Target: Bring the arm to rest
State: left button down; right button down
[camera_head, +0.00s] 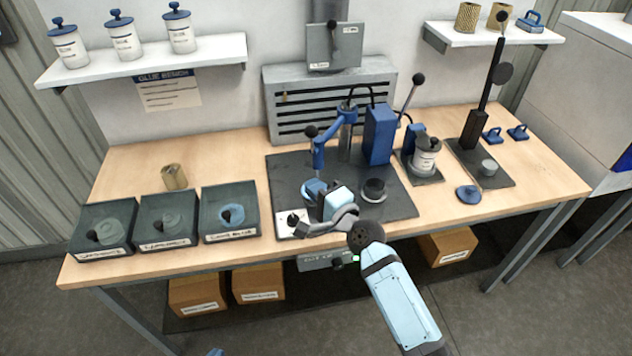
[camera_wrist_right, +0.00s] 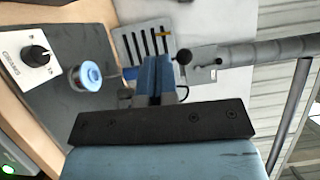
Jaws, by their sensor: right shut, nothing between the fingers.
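My right arm (camera_head: 400,300) comes in from the bottom of the head view and reaches over the front of the bench. My right gripper (camera_head: 336,203) is above the dark mat, near the blue press and the white knob box. In the right wrist view its two blue fingers (camera_wrist_right: 155,77) are together, with nothing between them. Its fingertips are hard to make out in the head view. My left gripper does not show.
The wooden bench (camera_head: 130,165) holds a dark mat (camera_head: 400,205), a blue press (camera_head: 380,135), a white knob box (camera_head: 292,222) and a blue-rimmed pot (camera_wrist_right: 88,75). Three dark trays (camera_head: 230,212) stand left, a clamp stand (camera_head: 480,130) right. Boxes lie below.

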dwell(0.3)
jog(key=s+d+f+n+g+h, duration=0.1)
jog(key=s+d+f+n, duration=0.3)
jog(key=s, duration=0.5)
jog(key=s+d+f+n+g+h, duration=0.1)
jog(key=s+d+f+n+h, duration=0.3)
jog(key=s+d+f, duration=0.3)
jog(key=s+d+f+n+g+h, duration=0.2)
jog(key=s+d+f+n, duration=0.4)
jog(key=s, duration=0.7)
notch_tip(320, 180, down, 2)
jog(key=shift+s+f+p, duration=0.1)
jog(key=shift+s+p, duration=0.1)
jog(key=shift+p, duration=0.25)
